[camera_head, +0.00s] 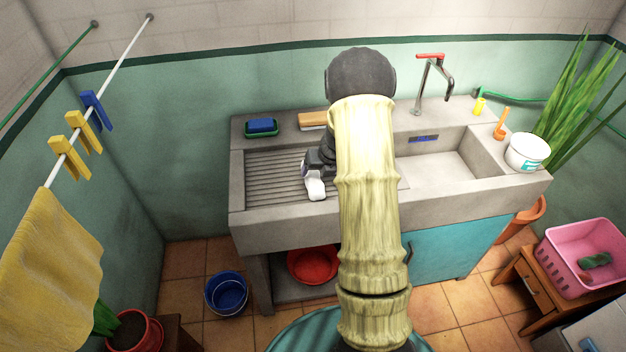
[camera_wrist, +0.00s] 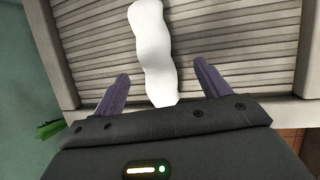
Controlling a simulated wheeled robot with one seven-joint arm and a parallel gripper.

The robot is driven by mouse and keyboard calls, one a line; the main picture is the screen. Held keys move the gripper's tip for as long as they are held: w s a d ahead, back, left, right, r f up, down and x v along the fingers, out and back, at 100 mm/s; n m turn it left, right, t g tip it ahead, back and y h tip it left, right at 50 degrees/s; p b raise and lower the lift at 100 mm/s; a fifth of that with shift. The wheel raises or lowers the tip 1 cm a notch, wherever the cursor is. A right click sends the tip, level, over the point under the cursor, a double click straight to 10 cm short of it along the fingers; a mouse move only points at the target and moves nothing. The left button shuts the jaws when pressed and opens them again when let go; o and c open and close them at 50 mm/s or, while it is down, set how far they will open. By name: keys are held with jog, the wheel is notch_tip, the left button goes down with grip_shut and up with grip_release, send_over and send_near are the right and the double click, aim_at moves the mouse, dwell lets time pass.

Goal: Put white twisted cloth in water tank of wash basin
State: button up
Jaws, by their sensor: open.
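The white twisted cloth (camera_wrist: 152,50) lies on the ribbed washboard (camera_wrist: 85,40) of the wash basin. In the head view the cloth (camera_head: 315,188) shows only in part at the washboard's front, beside my gripper. My gripper (camera_wrist: 160,90) is open, with one purple finger on each side of the cloth's near end and gaps to both. The head view shows my gripper (camera_head: 306,168) over the washboard, mostly hidden by my arm. The water tank (camera_head: 445,165) is the grey recess at the right of the wash basin (camera_head: 285,215), under the faucet.
A faucet (camera_head: 430,85) with a red handle stands behind the tank. A white tub (camera_head: 527,152), an orange brush (camera_head: 500,125) and a yellow item (camera_head: 479,106) stand on the right ledge. A blue sponge in a green dish (camera_head: 262,127) and a wooden brush (camera_head: 313,120) lie behind the washboard.

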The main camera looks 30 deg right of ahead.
aim_at(315, 176)
jog(key=x, duration=0.5)
jog(key=shift+w+a, duration=0.15)
jog(key=shift+a, duration=0.1)
dwell(0.3)
jog(key=c, duration=1.3)
jog(key=shift+o, duration=0.2)
notch_tip(315, 176, up, 10)
jog(key=shift+r+p, duration=0.1)
jog(key=shift+p, duration=0.7)
